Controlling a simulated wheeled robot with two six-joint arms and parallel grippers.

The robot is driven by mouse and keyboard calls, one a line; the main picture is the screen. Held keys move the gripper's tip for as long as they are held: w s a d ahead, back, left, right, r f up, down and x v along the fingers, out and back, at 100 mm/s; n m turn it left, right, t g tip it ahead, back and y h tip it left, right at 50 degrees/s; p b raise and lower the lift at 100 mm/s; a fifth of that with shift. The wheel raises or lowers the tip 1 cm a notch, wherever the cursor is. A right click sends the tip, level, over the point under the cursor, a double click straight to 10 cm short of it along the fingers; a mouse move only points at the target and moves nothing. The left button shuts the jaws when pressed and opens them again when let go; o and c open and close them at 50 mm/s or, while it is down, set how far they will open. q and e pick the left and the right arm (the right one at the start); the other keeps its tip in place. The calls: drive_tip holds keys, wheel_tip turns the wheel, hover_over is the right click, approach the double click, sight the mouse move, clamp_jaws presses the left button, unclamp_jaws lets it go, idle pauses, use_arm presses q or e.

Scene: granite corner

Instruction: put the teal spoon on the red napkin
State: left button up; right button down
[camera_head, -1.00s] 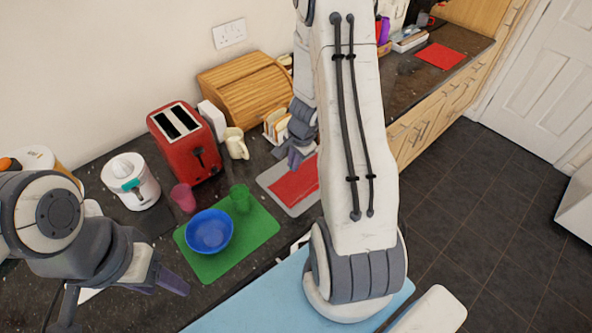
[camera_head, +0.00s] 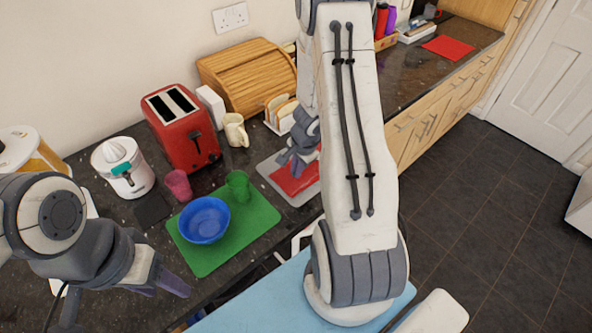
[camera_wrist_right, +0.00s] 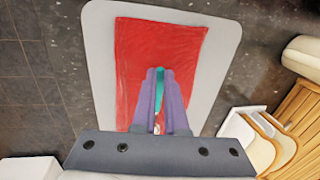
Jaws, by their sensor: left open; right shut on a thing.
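The red napkin (camera_head: 296,181) lies on a grey mat (camera_head: 302,200) on the dark counter. In the right wrist view the napkin (camera_wrist_right: 133,60) fills much of the grey mat (camera_wrist_right: 98,42). My right gripper (camera_head: 285,160) is at the napkin. In its wrist view, my right gripper (camera_wrist_right: 160,72) is shut on the teal spoon (camera_wrist_right: 160,87), which shows as a thin teal strip between the fingers, over the napkin. Whether the spoon touches the cloth is unclear. My left gripper (camera_head: 160,288) is open and empty, near the counter's front edge.
A green mat (camera_head: 262,215) holds a blue bowl (camera_head: 204,221) and a green cup (camera_head: 238,186). A toast rack (camera_head: 279,115), cream mug (camera_head: 235,130) and red toaster (camera_head: 182,128) stand behind. Another red cloth (camera_head: 448,47) lies on the far counter.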

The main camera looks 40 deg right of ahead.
drive_tip(key=shift+f, duration=0.2)
drive_tip(key=c, duration=1.1)
unclamp_jaws()
drive_tip(key=shift+o, duration=0.7)
drive_tip(key=shift+s, duration=0.1)
drive_tip(key=shift+a, duration=0.1)
